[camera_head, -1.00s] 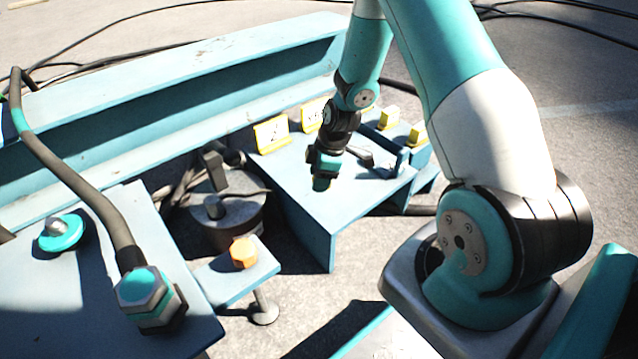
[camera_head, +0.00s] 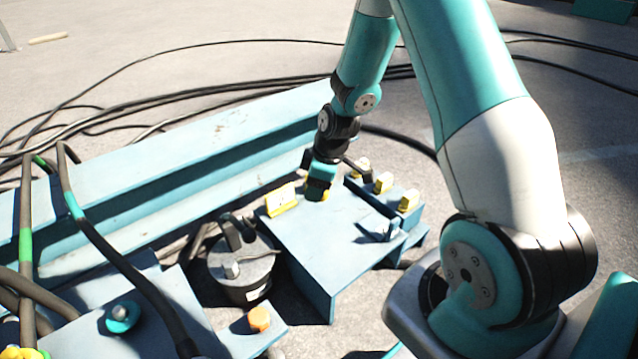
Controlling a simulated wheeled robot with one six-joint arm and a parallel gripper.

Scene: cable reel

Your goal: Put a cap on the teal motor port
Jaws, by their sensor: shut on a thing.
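My gripper (camera_head: 318,192) hangs at the far edge of the blue plate, close to the row of yellow pieces. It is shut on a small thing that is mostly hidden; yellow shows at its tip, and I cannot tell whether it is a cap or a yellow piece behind. A teal disc with a pale knob (camera_head: 122,316) sits on the blue surface at the lower left; I cannot tell whether it is a cap or a port. An orange cap-like piece (camera_head: 259,318) stands on a small blue ledge. I cannot make out the teal motor port for certain.
A yellow plate (camera_head: 281,199) and small yellow blocks (camera_head: 408,200) stand along the blue plate (camera_head: 310,245). A dark drum (camera_head: 240,268) sits to its left. A long blue beam (camera_head: 200,150) runs behind. Thick cables (camera_head: 110,255) rise at the left.

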